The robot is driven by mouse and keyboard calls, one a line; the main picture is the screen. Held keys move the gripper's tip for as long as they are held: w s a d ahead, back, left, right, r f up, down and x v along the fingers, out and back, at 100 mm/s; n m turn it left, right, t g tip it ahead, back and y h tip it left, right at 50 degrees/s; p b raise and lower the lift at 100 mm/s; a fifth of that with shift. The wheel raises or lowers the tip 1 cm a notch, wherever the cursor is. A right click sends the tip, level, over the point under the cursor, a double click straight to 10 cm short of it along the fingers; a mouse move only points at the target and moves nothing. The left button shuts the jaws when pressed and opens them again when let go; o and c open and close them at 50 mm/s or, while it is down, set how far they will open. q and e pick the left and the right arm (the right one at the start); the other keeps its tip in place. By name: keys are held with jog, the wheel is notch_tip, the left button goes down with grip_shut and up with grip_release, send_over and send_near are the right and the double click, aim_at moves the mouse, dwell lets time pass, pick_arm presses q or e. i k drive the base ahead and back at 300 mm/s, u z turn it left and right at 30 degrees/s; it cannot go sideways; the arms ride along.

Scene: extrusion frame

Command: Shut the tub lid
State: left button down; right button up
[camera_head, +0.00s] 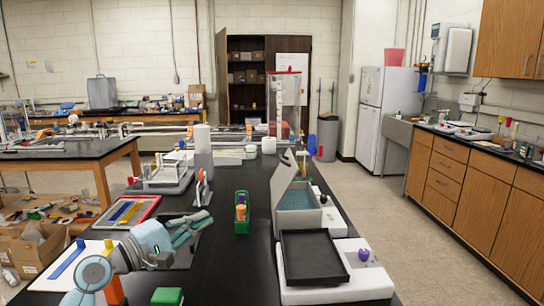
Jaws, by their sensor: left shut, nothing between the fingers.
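A grey tub (297,221) with a teal inside stands on the black bench, right of the middle. Its grey lid (284,178) is hinged open and stands up steeply along the tub's left side. My left gripper (203,220) is at the left of the bench, well left of the tub and nearer to me. Its teal fingers point to the right and are shut, with nothing seen between them. The left gripper touches neither the tub nor the lid. My right gripper is not in view.
A green caddy (241,212) stands between my left gripper and the tub. A black tray (313,258) lies in front of the tub, beside a purple knob (363,254). A red-rimmed tray (128,212) lies at the left.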

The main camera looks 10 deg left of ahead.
aim_at(284, 175)
jog(key=i, duration=1.1)
